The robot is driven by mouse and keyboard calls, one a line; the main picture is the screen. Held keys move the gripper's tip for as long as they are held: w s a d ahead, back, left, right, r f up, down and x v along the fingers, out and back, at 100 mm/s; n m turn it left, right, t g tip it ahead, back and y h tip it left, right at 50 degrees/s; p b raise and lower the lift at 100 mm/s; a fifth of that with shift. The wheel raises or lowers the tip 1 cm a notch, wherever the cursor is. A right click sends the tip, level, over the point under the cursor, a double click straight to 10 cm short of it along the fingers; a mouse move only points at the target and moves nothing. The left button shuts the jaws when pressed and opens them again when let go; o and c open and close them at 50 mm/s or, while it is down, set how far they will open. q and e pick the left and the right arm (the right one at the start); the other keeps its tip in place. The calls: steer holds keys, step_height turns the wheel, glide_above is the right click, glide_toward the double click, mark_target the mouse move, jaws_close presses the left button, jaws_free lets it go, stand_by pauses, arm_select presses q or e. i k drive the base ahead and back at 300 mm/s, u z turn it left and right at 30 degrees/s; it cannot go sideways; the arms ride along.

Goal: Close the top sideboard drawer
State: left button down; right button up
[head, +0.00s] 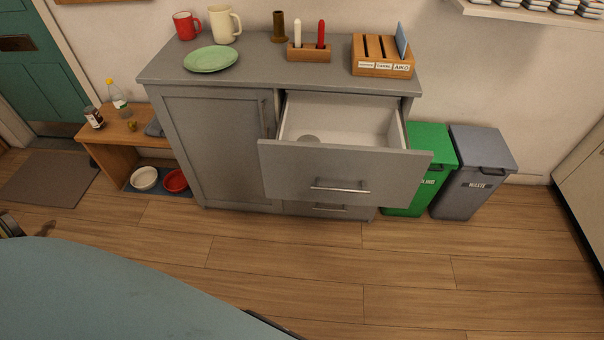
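The grey sideboard (212,150) stands against the back wall. Its top drawer (345,171) is pulled far out, with a horizontal metal handle on its front. The left cupboard door looks closed. Neither gripper can be made out; only a dark piece, perhaps of my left arm, shows at the left edge.
A green bin (430,160) and a grey bin (478,165) stand right of the sideboard. A low wooden bench (122,140) is on its left. Mugs, a green plate (211,58) and a wooden sorter stand on top. The wooden floor (320,255) in front is clear.

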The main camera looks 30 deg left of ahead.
mark_target(361, 157)
steer(key=u, duration=0.2)
steer(key=i, duration=0.55)
steer(key=u, duration=0.5)
